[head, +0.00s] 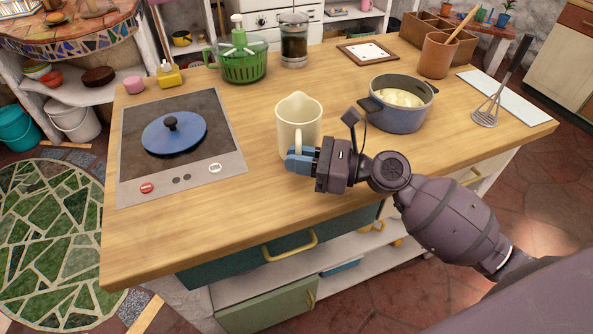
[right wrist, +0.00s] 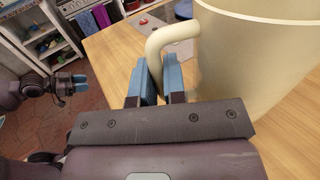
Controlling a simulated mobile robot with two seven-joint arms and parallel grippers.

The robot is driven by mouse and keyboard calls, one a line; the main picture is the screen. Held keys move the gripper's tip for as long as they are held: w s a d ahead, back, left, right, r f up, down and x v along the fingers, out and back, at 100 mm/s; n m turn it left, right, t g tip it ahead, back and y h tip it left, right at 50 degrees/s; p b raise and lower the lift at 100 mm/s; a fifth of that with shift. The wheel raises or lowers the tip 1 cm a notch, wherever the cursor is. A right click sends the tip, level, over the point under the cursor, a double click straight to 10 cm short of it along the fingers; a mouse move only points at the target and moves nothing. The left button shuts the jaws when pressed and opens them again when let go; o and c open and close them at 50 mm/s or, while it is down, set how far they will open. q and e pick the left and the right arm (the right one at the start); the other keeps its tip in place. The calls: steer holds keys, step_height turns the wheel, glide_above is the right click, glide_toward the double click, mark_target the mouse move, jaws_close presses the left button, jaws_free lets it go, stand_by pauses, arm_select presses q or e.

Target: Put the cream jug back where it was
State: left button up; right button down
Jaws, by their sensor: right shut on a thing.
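The cream jug (head: 298,117) is upright near the middle of the wooden counter, right of the hob. I cannot tell whether its base touches the counter. My right gripper (head: 300,157) is shut on its handle, which faces the front of the counter. In the right wrist view the blue fingers (right wrist: 153,85) pinch the handle from both sides, and the jug (right wrist: 255,60) fills the upper right. My left gripper (right wrist: 72,83) shows small at the left of that view, away from the jug; its jaw gap is unclear.
A hob (head: 205,160) with a blue lid (head: 178,137) lies left. The front left counter is clear.

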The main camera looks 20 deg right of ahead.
steer(key=shift+f+b, duration=0.45)
steer(key=shift+f, duration=1.25)
steer(key=c, duration=1.2)
jaws_free()
steer(key=shift+d+r, duration=0.1)
steer(key=shift+r, duration=0.05)
steer(key=v, duration=1.2)
steer(key=shift+b, duration=0.3)
